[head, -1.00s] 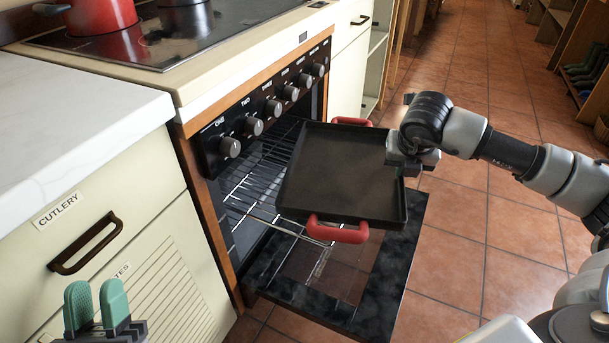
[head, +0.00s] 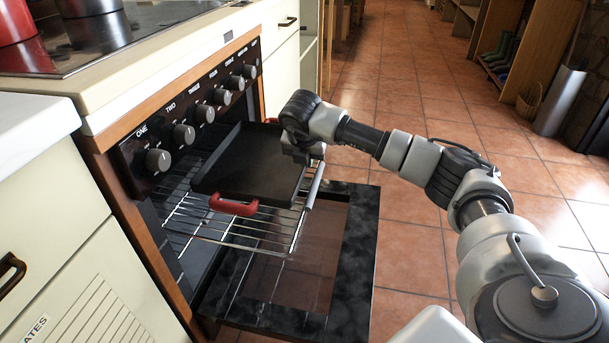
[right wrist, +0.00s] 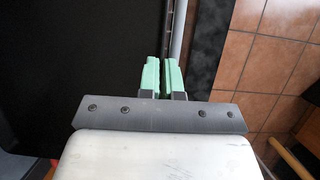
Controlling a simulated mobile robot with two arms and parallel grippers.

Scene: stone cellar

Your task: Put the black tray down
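The black tray (head: 248,170) is a shallow dark pan with red handles at its near and far ends. It is level, partly inside the oven, above the wire rack (head: 235,232). I cannot tell whether it touches the rack. My right gripper (head: 300,155) is at the tray's right wall. In the right wrist view, its green fingers (right wrist: 163,75) are close together around the thin wall, with the tray floor (right wrist: 80,60) to the left. My left gripper is out of view.
The oven door (head: 350,255) is folded down below the rack. A row of knobs (head: 205,113) runs above the oven opening. A red pot (head: 15,30) and a dark pot (head: 95,25) stand on the hob. Tiled floor to the right is open.

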